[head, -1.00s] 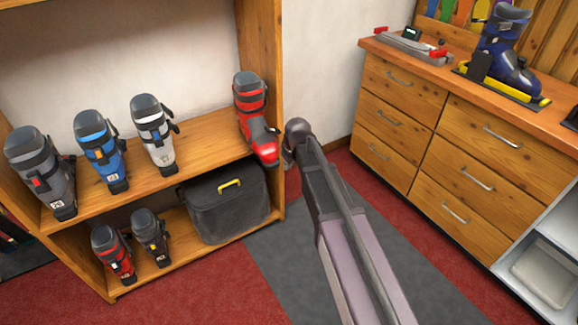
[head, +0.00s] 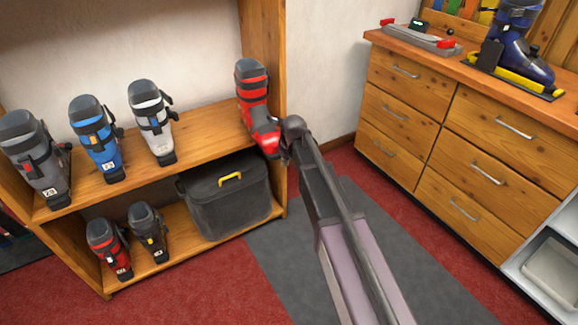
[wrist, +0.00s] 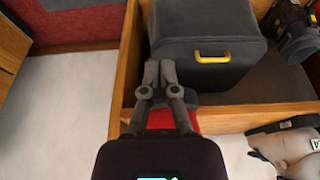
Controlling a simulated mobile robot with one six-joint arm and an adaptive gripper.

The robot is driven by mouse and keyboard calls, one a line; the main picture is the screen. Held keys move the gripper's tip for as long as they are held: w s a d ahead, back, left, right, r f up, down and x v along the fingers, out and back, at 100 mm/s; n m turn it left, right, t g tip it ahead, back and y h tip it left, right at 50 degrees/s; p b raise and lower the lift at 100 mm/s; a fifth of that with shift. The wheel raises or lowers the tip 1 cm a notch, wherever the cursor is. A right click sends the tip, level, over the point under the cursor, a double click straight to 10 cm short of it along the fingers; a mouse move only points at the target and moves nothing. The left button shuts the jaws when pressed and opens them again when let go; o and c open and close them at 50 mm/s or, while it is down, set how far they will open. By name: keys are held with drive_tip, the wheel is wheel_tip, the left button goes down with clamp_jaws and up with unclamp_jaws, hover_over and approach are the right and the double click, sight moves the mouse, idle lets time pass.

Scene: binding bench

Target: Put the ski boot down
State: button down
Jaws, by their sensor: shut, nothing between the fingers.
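A red and black ski boot (head: 257,107) stands on the upper shelf at its right end, against the side panel, with its toe out towards the front edge. My gripper (wrist: 160,68) is shut and empty in the wrist view, its fingertips together. A red part of the boot (wrist: 160,119) shows just beneath my gripper in that view; most of it is hidden. In the head view my arm's end is right beside the boot's toe, and the fingers are largely hidden. I cannot tell whether they touch it.
Grey, blue (head: 96,140) and white (head: 152,122) boots stand left on the upper shelf (head: 193,142). A grey bin (head: 225,205) and two smaller boots sit below. A drawer bench (head: 470,140) bearing a blue boot (head: 520,45) stands right. Grey and red floor is clear between.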

sight(271, 132)
drive_tip(key=shift+w+a, duration=0.6)
drive_tip(key=shift+w, duration=0.25)
drive_tip(key=w+a, duration=0.2)
drive_tip(key=w, duration=0.1)
drive_tip(key=w+a, duration=0.3)
drive_tip(key=w, duration=0.1)
drive_tip(key=w+a, duration=0.2)
drive_tip(key=w, duration=0.2)
drive_tip(key=shift+w+a, duration=0.25)
drive_tip(key=shift+a, duration=0.15)
drive_tip(key=shift+s+d, duration=0.1)
drive_tip(key=shift+s, duration=0.05)
drive_tip(key=shift+s+d, duration=0.3)
drive_tip(key=shift+s, duration=0.1)
drive_tip(key=s+d, duration=0.1)
drive_tip(key=s, duration=0.1)
drive_tip(key=shift+s+d, duration=0.35)
drive_tip(key=shift+d, duration=0.05)
drive_tip(key=shift+r+p, duration=0.6)
drive_tip(key=shift+r, duration=0.15)
drive_tip(key=p+v, duration=0.8)
drive_tip(key=shift+r, duration=0.3)
